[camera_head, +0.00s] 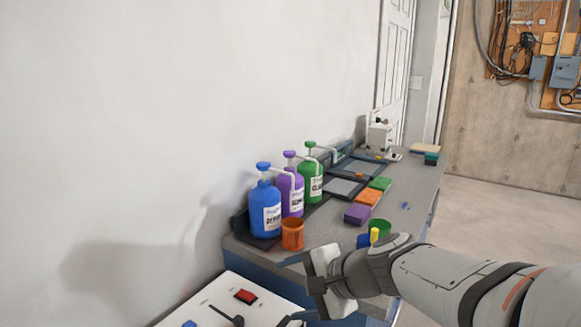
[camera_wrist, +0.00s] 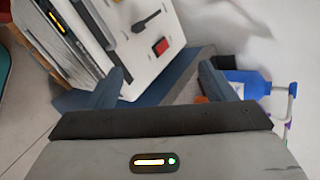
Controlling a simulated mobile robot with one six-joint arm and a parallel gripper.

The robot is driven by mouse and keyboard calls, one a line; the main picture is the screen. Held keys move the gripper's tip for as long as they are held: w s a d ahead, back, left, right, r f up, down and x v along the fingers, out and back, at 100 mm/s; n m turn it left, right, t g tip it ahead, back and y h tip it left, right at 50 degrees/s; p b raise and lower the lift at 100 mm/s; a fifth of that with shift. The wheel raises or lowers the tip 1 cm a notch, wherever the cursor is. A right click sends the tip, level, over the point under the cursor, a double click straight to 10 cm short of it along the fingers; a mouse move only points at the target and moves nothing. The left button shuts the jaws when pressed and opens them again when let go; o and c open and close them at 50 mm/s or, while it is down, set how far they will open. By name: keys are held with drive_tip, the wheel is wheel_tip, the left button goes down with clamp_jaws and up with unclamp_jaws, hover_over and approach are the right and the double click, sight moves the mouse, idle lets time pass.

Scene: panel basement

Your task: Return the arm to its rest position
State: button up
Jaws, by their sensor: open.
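My gripper (camera_head: 308,290) is at the lower middle of the head view, in front of the bench's near end. In the wrist view my gripper (camera_wrist: 160,85) shows two dark fingers spread wide apart with nothing between them. My arm reaches in from the lower right. Past the fingers, the wrist view shows a white panel with a red switch (camera_wrist: 161,46).
A grey bench (camera_head: 405,215) runs along the wall. It bears blue (camera_head: 265,210), purple (camera_head: 290,190) and green (camera_head: 311,180) pump bottles, an orange cup (camera_head: 292,234), a green cup (camera_head: 381,229) and coloured blocks. A white box (camera_head: 225,302) stands nearer. Floor at right is clear.

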drive_tip(key=s+d+r+n+g+h+p, duration=0.1)
drive_tip(key=s+d+r+n+h+p, duration=0.1)
drive_tip(key=s+d+n+h+p, duration=0.2)
drive_tip(key=s+d+r+n+g+h+p, duration=0.2)
drive_tip(key=s+d+n+p, duration=0.4)
drive_tip(key=d, duration=0.4)
drive_tip(key=s+r+h, duration=0.1)
drive_tip(key=h, duration=0.1)
drive_tip(key=shift+n+h, duration=0.4)
